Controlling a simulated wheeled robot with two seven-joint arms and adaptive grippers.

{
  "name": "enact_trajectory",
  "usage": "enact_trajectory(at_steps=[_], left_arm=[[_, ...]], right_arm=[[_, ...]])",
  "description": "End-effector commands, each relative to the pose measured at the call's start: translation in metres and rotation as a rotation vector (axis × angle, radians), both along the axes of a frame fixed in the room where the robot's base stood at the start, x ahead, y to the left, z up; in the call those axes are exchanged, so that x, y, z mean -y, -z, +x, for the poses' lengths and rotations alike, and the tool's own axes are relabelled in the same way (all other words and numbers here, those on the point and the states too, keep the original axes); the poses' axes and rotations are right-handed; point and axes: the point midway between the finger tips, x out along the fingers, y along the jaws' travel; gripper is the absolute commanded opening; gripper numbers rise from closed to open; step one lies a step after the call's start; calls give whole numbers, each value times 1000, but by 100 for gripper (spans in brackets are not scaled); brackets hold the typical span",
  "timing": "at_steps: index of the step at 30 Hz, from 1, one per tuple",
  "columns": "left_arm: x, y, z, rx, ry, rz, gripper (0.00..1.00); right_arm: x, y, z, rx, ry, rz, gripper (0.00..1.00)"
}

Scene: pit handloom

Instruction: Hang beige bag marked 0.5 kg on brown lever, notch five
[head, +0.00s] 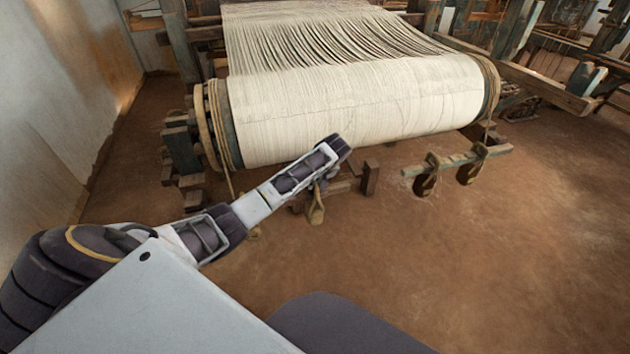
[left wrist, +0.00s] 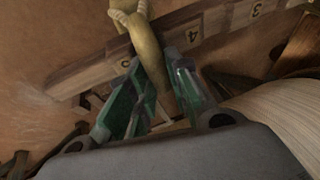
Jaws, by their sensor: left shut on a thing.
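My left gripper (head: 319,184) is at the front of the loom, below the wide cloth roll, with a beige bag (head: 315,208) under it. In the left wrist view, the green fingers of the gripper (left wrist: 158,66) are shut on the beige bag (left wrist: 150,48). The brown lever (left wrist: 85,68) runs behind the bag and carries the numbers 4 and 3. The bag crosses the lever to the left of the 4. I cannot tell whether it touches the lever or sits in a notch. The fifth notch and the bag's mark are not readable. My right gripper is out of view.
The cloth roll (head: 350,110) lies just behind my left gripper. At the right, another wooden bar (head: 494,154) carries two dark hanging weights (head: 426,182). The earthen floor (head: 520,260) at the front right is clear. A pale wall (head: 60,90) stands at the left.

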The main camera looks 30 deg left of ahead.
Motion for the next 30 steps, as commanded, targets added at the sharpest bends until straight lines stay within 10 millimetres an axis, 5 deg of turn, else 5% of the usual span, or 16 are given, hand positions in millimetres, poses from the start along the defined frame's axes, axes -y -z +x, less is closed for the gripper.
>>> enact_trajectory(at_steps=[10, 11, 17, 30], left_arm=[[0, 2, 0, -1, 0, -1, 0], [0, 2, 0, -1, 1, -1, 21], [0, 2, 0, -1, 1, -1, 45], [2, -1, -1, -2, 0, -1, 45]], right_arm=[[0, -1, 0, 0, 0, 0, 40], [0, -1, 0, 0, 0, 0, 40], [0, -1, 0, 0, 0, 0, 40], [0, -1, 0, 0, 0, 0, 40]])
